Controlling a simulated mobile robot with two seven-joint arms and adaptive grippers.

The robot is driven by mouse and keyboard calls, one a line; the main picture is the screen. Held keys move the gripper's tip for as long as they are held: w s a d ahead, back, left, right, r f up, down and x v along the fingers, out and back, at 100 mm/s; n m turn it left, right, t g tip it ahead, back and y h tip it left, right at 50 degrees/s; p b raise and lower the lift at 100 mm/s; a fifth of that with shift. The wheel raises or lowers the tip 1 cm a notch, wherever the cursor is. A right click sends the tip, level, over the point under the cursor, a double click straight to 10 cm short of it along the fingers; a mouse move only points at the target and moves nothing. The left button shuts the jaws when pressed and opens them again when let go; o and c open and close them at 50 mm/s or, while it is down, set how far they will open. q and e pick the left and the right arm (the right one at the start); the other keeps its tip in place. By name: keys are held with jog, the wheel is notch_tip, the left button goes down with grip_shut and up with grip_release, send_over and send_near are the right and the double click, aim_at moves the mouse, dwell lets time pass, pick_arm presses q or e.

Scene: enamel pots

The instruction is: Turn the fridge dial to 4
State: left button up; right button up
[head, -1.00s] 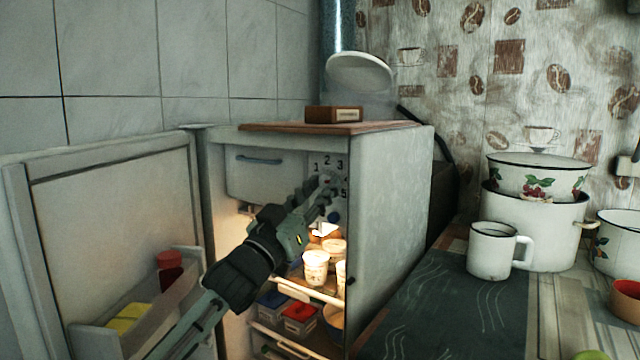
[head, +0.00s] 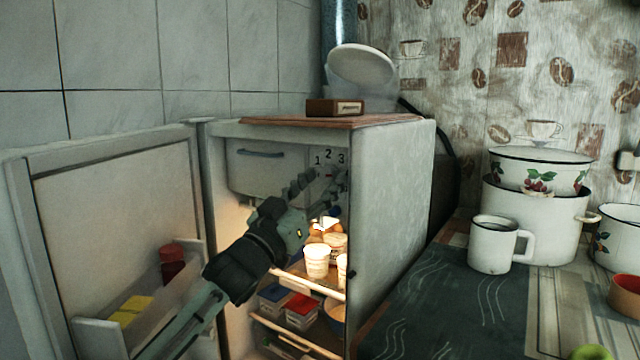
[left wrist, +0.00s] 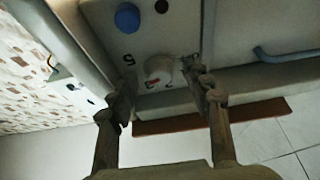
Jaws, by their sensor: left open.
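The fridge (head: 395,190) stands open, with a grey panel marked 1, 2 and 3 at the upper right of its interior. My left gripper (head: 330,185) reaches in front of this panel and hides its lower numbers and most of the dial. In the left wrist view the pale round dial (left wrist: 158,68) lies between the two spread fingers of my left gripper (left wrist: 160,78). The fingers are open, one on each side of it; contact cannot be told. A 5 shows beside the dial. The dial's setting is not readable. My right gripper is not in view.
The open fridge door (head: 115,220) is at left, and lit shelves hold cups (head: 316,262) and boxes. A blue knob (left wrist: 127,17) is near the dial. A small brown box (head: 335,107) sits on top. A mug (head: 492,246) and pots stand on the right counter.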

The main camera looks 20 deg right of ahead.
pick_arm(q)
jog(key=shift+f, duration=0.1)
jog(key=v, duration=1.2)
